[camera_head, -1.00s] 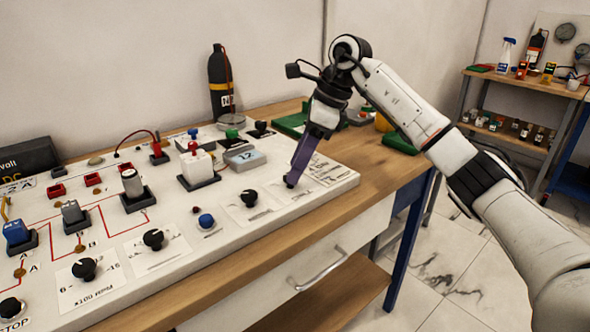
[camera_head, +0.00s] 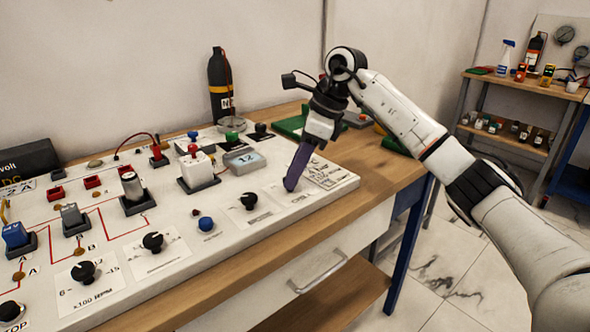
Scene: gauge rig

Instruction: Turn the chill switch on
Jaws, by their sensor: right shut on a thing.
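The white panel (camera_head: 215,243) lies on the wooden bench and carries several black knobs on printed labels. The label (camera_head: 300,198) at the panel's near right corner looks like the chill one, but its print is too small to read surely. My right gripper (camera_head: 291,184) points down onto this label with its purple fingers. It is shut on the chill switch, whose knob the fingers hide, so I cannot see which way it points. My left gripper is not in view.
A black knob (camera_head: 249,201) and a blue button (camera_head: 205,223) sit to the left of my right gripper. A small display (camera_head: 244,161) and a white block with a red top (camera_head: 196,168) stand behind them. A dark bottle (camera_head: 220,85) stands at the back.

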